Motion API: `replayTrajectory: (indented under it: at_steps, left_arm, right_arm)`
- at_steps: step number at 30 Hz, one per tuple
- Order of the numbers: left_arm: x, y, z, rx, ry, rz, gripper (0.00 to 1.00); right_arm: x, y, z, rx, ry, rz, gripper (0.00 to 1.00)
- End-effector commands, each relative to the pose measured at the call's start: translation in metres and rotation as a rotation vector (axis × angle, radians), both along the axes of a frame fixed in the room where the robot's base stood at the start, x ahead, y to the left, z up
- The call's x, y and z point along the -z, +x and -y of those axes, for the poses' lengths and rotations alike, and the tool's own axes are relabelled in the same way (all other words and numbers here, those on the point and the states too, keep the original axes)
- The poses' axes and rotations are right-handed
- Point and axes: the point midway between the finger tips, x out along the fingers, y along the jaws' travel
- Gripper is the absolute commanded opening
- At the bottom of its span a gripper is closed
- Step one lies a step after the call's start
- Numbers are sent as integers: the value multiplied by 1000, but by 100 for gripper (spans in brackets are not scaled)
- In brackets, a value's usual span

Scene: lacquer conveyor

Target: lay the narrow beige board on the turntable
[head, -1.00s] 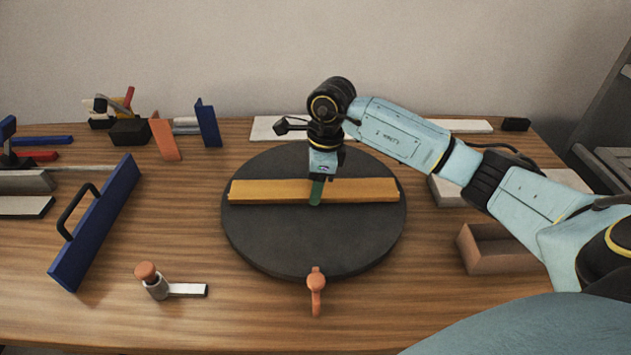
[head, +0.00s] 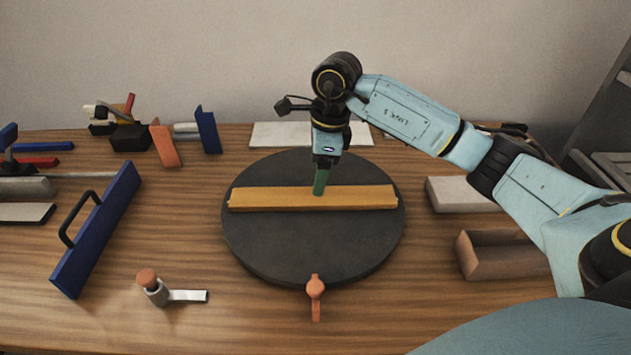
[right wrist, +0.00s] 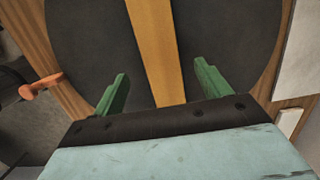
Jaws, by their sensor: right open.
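The narrow beige board (head: 270,198), yellowish in this light, lies flat across the dark round turntable (head: 300,255), running left to right. In the right wrist view the board (right wrist: 155,45) lies on the turntable (right wrist: 90,50) between the two fingers. My right gripper (head: 320,182) is above the board, near its middle. Its green fingers (right wrist: 157,88) are open, one on each side of the board and apart from it. My left gripper is in no view.
An orange lever (head: 315,290) sits at the turntable's front edge. A blue board with a handle (head: 105,225) and an orange-topped tool (head: 152,288) are to the left. A brown open box (head: 490,262) and a pale block (head: 455,193) stand to the right.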

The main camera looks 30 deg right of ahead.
Motion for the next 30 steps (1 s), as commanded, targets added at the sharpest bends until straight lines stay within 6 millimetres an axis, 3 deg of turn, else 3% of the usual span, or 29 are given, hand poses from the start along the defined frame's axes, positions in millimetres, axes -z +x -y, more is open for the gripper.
replayTrajectory:
  at_steps: [3, 10, 30]
  left_arm:
    - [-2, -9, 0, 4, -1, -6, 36]
    - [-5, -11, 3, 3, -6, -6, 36]
    - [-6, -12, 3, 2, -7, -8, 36]
  right_arm:
    - [-28, -1, 4, -1, -1, 3, 76]
    - [-56, -4, 7, 0, -1, -1, 76]
    - [-62, -5, 8, 0, 0, -2, 76]
